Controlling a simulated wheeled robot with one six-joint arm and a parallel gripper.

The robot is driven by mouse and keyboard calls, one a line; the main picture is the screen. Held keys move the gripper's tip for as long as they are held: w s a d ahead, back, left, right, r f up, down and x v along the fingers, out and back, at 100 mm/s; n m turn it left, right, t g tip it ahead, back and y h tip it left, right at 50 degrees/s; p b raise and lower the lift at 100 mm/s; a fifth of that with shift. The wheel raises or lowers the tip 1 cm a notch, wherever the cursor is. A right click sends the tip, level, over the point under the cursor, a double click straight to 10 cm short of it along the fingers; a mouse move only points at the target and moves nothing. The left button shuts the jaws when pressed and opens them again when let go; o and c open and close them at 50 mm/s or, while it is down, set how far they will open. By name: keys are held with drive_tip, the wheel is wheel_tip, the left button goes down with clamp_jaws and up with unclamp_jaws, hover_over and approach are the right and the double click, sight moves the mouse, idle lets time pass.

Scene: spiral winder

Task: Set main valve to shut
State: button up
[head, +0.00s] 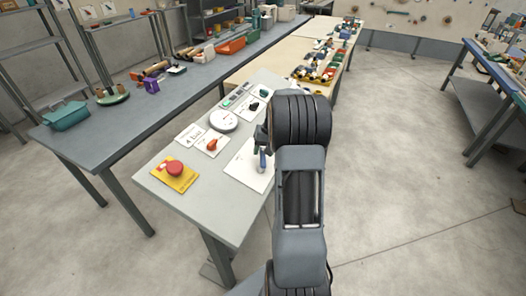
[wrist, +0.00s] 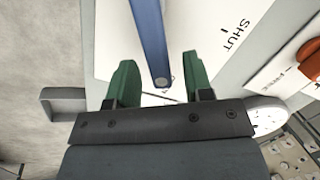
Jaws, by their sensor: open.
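My gripper (wrist: 160,78) has two green fingers, spread apart on either side of the lever end with gaps on both sides. In the head view the blue lever (head: 262,160) shows small on its white plate (head: 240,170), partly hidden by my arm.
An orange-red knob (head: 212,144) on a white plate and a red button (head: 175,168) on a yellow plate sit left of the lever on the grey table (head: 205,205). A round white dial (head: 223,121) is farther back. A grey bracket (wrist: 62,103) juts out at the wrist view's left.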

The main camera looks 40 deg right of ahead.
drive_tip(key=shift+a+f, duration=0.1)
drive_tip(key=shift+f, duration=0.3)
clamp_jaws()
idle(0.4)
